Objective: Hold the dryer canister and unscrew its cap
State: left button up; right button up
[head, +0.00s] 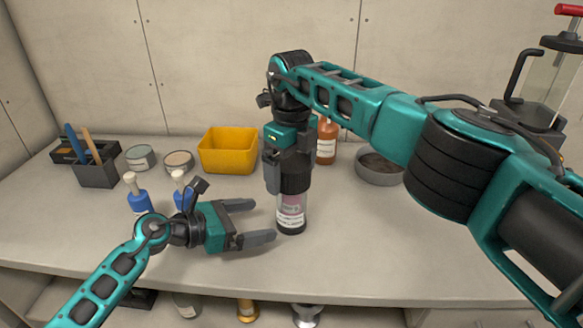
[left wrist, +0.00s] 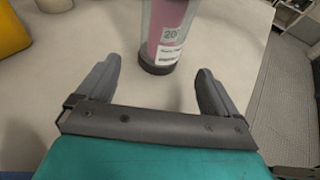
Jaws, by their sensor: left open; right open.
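The dryer canister (head: 291,211) stands upright on the counter, a clear body with pink contents, a white label and a dark base. Its black cap (head: 294,179) is on top, partly hidden by my right gripper. My right gripper (head: 287,180) points down from above with its fingers on either side of the cap; it is open. My left gripper (head: 262,221) is open and lies low to the left of the canister, its fingers pointing toward it. In the left wrist view the canister (left wrist: 168,32) stands just beyond the gap between the open left fingers (left wrist: 160,85).
A yellow bin (head: 228,150), two tins (head: 140,157), a dark tool holder (head: 97,170) and blue bottles (head: 139,199) stand to the left. An orange bottle (head: 326,142) and a grey round dish (head: 379,168) stand behind right. The counter's right front is clear.

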aim_at(279, 216)
pick_arm(q)
jog(key=x, duration=0.8)
jog(key=shift+w+d, duration=0.1)
jog(key=shift+d, duration=0.1)
jog(key=c, duration=0.9)
pick_arm(e)
jog(key=c, duration=0.9)
pick_arm(q)
jog(key=o, duration=0.5)
jog(key=shift+c, duration=0.2)
pick_arm(e)
jog(key=shift+c, duration=0.7)
pick_arm(q)
jog(key=c, duration=1)
